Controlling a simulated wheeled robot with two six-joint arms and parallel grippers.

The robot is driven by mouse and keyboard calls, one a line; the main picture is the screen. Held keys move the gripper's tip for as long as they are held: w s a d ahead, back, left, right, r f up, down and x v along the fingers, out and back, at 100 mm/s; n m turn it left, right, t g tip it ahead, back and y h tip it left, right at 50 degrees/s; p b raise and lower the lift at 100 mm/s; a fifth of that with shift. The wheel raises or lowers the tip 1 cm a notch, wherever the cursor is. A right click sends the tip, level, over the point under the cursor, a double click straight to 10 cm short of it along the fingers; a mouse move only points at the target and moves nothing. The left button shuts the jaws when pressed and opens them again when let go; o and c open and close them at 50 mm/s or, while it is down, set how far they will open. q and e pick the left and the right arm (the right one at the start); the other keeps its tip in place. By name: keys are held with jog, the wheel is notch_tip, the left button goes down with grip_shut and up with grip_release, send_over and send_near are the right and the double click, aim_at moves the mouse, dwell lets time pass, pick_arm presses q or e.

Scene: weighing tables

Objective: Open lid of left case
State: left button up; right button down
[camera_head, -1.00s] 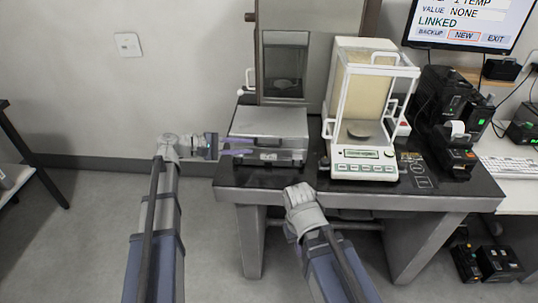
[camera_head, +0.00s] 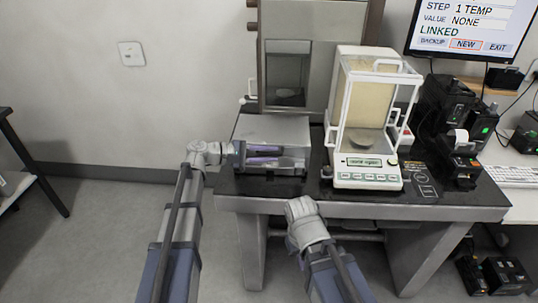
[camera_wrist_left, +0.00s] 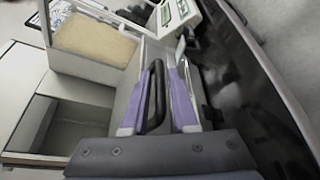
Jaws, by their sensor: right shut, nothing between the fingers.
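The left case (camera_head: 275,130) is a grey metal box with its lid closed, at the left of the dark table in the head view. My left gripper (camera_head: 284,155) is at the front face of this case, its purple fingers extending rightward along it. In the left wrist view, the purple fingers (camera_wrist_left: 168,70) are apart, with the case's black handle (camera_wrist_left: 156,98) between them and a gap to the right finger. My right gripper (camera_head: 301,208) is below the table's front edge, shut and empty; its fingertips are mostly hidden.
A balance with a glass draft shield (camera_head: 368,130) stands right of the case. A grey cabinet with an opening (camera_head: 288,75) is behind the case. Black devices (camera_head: 452,110) and a monitor (camera_head: 470,28) are farther right.

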pick_arm(q)
grip_shut()
dwell(1.4)
